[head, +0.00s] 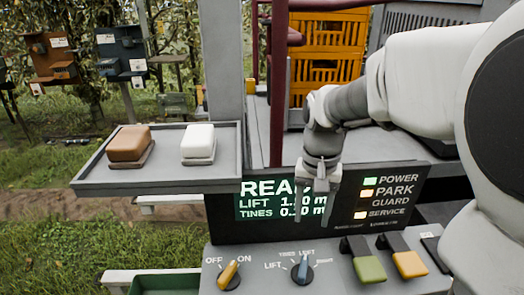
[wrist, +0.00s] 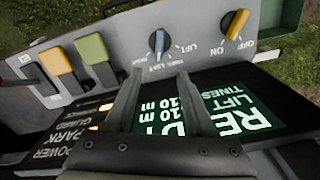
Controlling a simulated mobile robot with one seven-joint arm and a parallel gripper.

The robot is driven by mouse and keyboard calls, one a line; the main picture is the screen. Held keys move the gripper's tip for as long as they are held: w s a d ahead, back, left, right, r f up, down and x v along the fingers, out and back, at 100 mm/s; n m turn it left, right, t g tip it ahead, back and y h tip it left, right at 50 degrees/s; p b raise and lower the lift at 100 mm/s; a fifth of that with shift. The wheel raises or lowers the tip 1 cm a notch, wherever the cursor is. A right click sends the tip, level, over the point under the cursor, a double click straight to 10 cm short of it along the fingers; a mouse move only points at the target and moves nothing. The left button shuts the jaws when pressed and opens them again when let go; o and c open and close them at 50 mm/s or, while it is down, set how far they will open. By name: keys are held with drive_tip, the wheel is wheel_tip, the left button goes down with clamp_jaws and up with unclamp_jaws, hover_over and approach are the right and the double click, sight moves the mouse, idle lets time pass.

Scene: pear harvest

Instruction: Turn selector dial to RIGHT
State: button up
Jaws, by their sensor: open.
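The selector dial (head: 302,268) is a blue knob on the grey control panel. Its labels read LIFT at left, TINES LEFT at top and a small one, seemingly RIGHT, at right. The blue handle points about straight up, toward TINES LEFT. The dial also shows in the wrist view (wrist: 158,42), beyond the fingertips. My gripper (head: 313,205) hangs in front of the display, above and behind the dial, apart from it. In the wrist view my gripper (wrist: 159,76) has its two fingers apart with nothing between them.
A yellow OFF/ON knob (head: 229,274) stands left of the dial. Green (head: 368,268) and yellow (head: 409,264) levers stand to its right. The display (head: 265,200) rises behind. A grey tray (head: 100,175) holds a brown and a white block. Orange crates (head: 335,45) stand at the back.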

sight(304, 265)
wheel_tip(304, 265, down, 18)
drive_tip(key=shift+r, duration=0.25)
idle(0.3)
clamp_jaws()
